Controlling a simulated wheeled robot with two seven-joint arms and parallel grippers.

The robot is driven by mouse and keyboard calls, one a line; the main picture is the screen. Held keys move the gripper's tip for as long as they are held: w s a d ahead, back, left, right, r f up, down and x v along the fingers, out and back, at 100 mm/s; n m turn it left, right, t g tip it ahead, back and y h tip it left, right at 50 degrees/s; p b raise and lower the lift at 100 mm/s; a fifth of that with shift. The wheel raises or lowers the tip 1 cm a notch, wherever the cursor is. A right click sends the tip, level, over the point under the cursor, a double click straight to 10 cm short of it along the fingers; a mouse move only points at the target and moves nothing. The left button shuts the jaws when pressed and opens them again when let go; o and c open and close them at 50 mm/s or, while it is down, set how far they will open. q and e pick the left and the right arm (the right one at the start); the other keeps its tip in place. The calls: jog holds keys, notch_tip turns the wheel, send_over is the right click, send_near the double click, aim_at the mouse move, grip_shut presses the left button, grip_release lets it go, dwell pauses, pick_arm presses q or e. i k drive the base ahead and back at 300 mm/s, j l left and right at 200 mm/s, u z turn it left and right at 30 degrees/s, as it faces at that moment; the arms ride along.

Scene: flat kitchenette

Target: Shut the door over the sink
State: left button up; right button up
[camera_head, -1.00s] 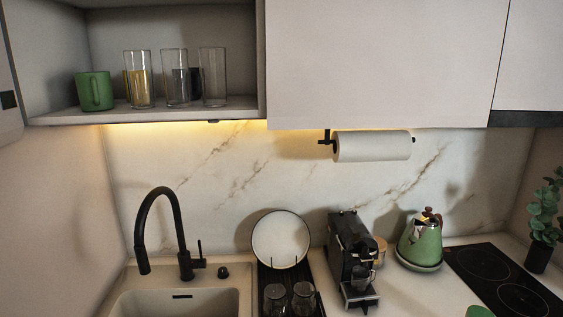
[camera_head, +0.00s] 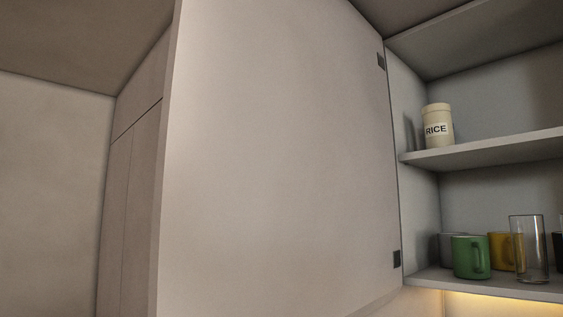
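The cabinet door (camera_head: 275,160) stands wide open and fills the middle of the head view. Its hinges (camera_head: 397,259) are on its right edge, at the left side of the open cabinet. Its free edge (camera_head: 168,170) is on the left, nearer to me. The cabinet interior shows to the right, with a lower shelf (camera_head: 445,278) and an upper shelf (camera_head: 490,147). The sink is out of view now. Neither of my grippers is in view.
A rice canister (camera_head: 437,127) stands on the upper shelf. A green mug (camera_head: 471,257), a yellow mug (camera_head: 500,250) and a clear glass (camera_head: 529,248) stand on the lower shelf. A tall panelled unit (camera_head: 132,200) is left behind the door.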

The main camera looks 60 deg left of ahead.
aim_at(276, 190)
jog(key=k+j, duration=0.1)
jog(key=j, duration=0.35)
jog(key=k+j, duration=0.1)
jog(key=j, duration=0.35)
jog(key=k+j, duration=0.1)
jog(key=j, duration=0.35)
jog(key=k+j, duration=0.1)
jog(key=j, duration=0.35)
jog(key=k+j, duration=0.1)
jog(key=j, duration=0.35)
